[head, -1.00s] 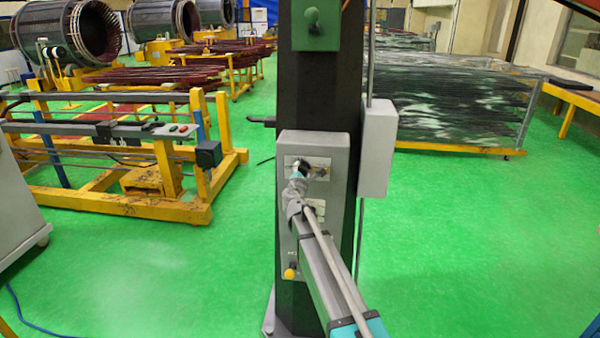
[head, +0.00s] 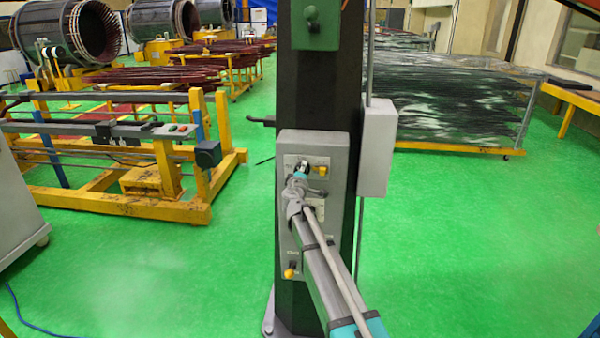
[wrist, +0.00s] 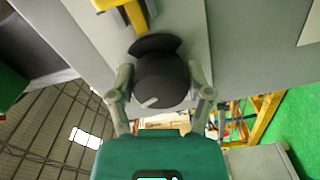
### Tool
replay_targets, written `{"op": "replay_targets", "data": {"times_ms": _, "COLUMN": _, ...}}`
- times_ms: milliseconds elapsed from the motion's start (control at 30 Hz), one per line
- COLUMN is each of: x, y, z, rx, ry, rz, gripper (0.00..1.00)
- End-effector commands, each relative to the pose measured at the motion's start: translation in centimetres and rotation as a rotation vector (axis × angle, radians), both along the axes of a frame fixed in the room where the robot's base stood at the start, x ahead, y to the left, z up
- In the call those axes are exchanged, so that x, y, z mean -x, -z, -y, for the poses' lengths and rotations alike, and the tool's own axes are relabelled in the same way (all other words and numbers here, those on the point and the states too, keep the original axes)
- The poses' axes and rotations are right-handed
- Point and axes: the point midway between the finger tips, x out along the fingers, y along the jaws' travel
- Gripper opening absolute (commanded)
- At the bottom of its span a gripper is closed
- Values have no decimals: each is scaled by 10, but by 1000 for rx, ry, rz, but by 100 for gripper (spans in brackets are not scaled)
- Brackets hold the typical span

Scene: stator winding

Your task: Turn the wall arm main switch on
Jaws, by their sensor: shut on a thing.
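A grey switch box (head: 341,150) is mounted on the dark column. My gripper (head: 300,172) is at the upper left of its front face and hides most of the knob there. In the wrist view, a round black knob (wrist: 162,78) sits between the two fingers of my gripper (wrist: 161,82), one finger at each side. The gripper is shut on this knob. A pale line on the knob points down and left in that view. A yellow part (head: 322,169) is just right of the gripper on the box; it also shows in the wrist view (wrist: 132,14).
A yellow-knobbed control (head: 290,273) is lower on the box, left of my arm. A smaller grey box (head: 378,150) is on the column's right side. A green box (head: 315,22) is above. Green floor (head: 460,240) is clear to the right; yellow frames stand left.

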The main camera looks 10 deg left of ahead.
Motion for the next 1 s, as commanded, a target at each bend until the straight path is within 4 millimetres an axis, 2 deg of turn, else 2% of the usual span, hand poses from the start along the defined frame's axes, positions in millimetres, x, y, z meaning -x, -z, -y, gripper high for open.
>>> {"op": "replay_targets", "data": {"times_ms": 200, "x": 0, "y": 1, "z": 0, "rx": -189, "ry": 2, "rz": 6, "gripper": 18}}
{"op": "replay_targets", "data": {"times_ms": 500, "x": 0, "y": 2, "z": 0, "rx": -362, "ry": 2, "rz": 12, "gripper": 18}}
{"op": "replay_targets", "data": {"times_ms": 1000, "x": 1, "y": 2, "z": 0, "rx": -414, "ry": 2, "rz": 14, "gripper": 18}}
